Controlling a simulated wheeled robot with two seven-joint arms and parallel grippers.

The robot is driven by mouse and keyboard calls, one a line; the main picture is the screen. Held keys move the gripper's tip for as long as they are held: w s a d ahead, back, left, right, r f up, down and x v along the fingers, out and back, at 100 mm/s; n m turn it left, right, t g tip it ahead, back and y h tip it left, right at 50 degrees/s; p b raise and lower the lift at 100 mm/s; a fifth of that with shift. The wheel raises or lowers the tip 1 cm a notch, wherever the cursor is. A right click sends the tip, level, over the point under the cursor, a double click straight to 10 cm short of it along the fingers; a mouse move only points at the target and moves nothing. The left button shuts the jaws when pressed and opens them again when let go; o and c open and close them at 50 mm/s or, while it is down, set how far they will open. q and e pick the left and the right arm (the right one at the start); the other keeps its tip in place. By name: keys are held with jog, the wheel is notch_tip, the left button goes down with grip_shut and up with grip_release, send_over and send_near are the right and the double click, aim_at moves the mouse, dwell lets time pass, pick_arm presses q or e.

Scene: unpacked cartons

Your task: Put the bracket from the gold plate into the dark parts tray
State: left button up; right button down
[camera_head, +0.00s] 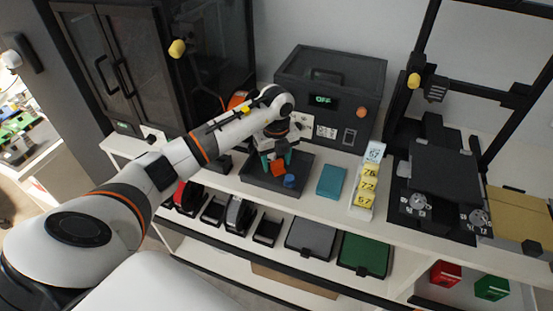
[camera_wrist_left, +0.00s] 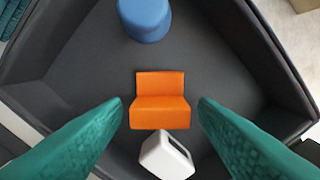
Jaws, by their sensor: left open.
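The dark parts tray (camera_head: 254,181) stands on the white shelf, and its dark walls also fill the left wrist view (camera_wrist_left: 30,90). An orange L-shaped bracket (camera_wrist_left: 160,100) is inside the tray outline; it shows as a small orange patch (camera_head: 278,169) in the head view. My left gripper (camera_head: 276,160) is over the tray, pointing down. Its two teal fingers (camera_wrist_left: 160,112) are open, one on either side of the bracket, with gaps on both sides. A gold-brown plate (camera_head: 515,210) lies at the far right; no orange bracket shows on it. My right gripper is out of view.
A blue cylinder (camera_wrist_left: 145,18) and a white hollow block (camera_wrist_left: 167,154) are also in the tray, close to the bracket. A teal pad (camera_head: 331,181) and yellow number labels (camera_head: 368,185) are to the right. A dark machine (camera_head: 330,95) stands behind.

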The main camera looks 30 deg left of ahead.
aim_at(277, 161)
pick_arm(q)
jog(key=shift+r, duration=0.7)
notch_tip(277, 161, up, 11)
jog(key=b, duration=0.2)
